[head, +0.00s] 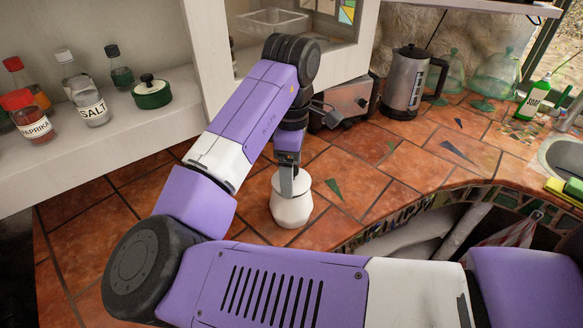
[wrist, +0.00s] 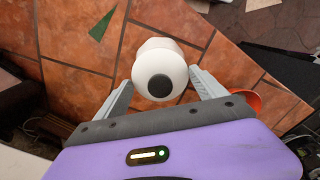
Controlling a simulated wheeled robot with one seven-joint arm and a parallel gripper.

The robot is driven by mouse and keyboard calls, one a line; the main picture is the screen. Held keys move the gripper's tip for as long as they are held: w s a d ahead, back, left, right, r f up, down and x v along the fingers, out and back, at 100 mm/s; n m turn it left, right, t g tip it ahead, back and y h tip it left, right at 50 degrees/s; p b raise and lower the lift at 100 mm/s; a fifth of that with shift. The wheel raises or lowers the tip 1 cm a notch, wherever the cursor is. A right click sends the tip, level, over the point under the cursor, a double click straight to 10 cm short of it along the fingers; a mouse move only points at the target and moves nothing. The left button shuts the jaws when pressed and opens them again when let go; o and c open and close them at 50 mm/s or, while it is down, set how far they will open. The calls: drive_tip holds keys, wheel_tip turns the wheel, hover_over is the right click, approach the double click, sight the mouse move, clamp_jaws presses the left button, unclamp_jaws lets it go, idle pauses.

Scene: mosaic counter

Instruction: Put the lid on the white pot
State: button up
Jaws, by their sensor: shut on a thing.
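The white pot (head: 291,212) stands upright on the terracotta tile counter, below my gripper (head: 290,182). In the wrist view, the white lid (wrist: 146,70) with its round dark knob faces the camera, between the two fingers of my gripper (wrist: 160,78). The fingers are shut on the lid, one at each side. The pot body (wrist: 158,45) shows behind it, and the lid looks on or just above the pot's top. The contact between lid and pot is hidden.
A shelf at left holds a salt jar (head: 93,108), a paprika jar (head: 36,126) and a green lidded pot (head: 152,93). A toaster (head: 345,100) and a kettle (head: 405,85) stand behind. The counter's curved edge (head: 400,213) is at right.

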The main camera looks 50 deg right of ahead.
drive_tip(key=shift+f+p, duration=0.5)
drive_tip(key=shift+p, duration=0.05)
idle(1.4)
drive_tip(key=o, duration=1.3)
drive_tip(key=shift+o, duration=0.2)
wheel_tip(320, 180, up, 7)
drive_tip(key=p, duration=0.8)
